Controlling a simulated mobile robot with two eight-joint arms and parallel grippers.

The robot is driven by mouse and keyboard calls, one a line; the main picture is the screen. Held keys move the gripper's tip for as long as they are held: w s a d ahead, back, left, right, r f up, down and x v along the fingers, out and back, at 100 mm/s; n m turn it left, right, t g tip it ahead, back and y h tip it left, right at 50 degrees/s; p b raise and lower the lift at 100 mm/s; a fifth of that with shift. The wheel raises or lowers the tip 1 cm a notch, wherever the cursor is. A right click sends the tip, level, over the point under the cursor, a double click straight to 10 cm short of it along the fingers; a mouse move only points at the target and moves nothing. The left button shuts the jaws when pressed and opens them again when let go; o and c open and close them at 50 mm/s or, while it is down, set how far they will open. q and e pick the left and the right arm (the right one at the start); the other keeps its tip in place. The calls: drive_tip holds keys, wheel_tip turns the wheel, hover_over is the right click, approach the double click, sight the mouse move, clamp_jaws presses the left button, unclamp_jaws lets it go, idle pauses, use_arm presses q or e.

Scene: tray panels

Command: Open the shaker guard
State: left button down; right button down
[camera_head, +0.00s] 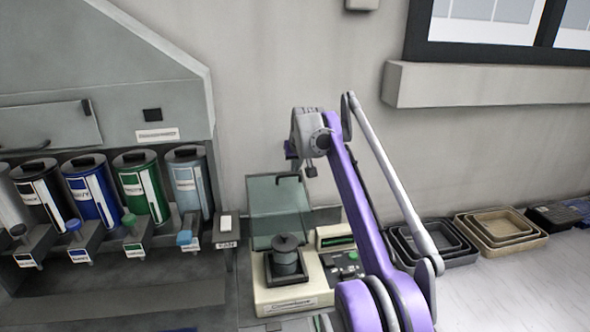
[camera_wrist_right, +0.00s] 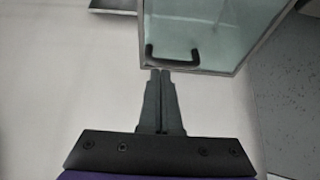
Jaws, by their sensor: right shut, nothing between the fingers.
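The shaker guard (camera_head: 278,212) is a clear greenish panel with a dark handle (camera_head: 288,178) along its top edge. It stands raised at the back of the cream shaker (camera_head: 290,300), behind a dark lidded cylinder (camera_head: 286,256) that is uncovered from the front. My right gripper (camera_head: 311,172) is above and just right of the handle. In the right wrist view, its fingers (camera_wrist_right: 160,72) are shut and empty, with the guard (camera_wrist_right: 225,30) and handle (camera_wrist_right: 172,54) just beyond the tips. I cannot tell whether they touch. My left gripper is not in view.
Several coloured canisters (camera_head: 142,185) in a grey dispenser stand at the left. A small control box (camera_head: 347,262) is right of the shaker, partly behind my right arm. Stacked trays (camera_head: 502,228) sit along the wall at the right.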

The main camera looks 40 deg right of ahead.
drive_tip(key=v, duration=0.8)
drive_tip(key=shift+s, duration=0.15)
drive_tip(key=shift+a+r, duration=0.1)
drive_tip(key=shift+a, duration=0.05)
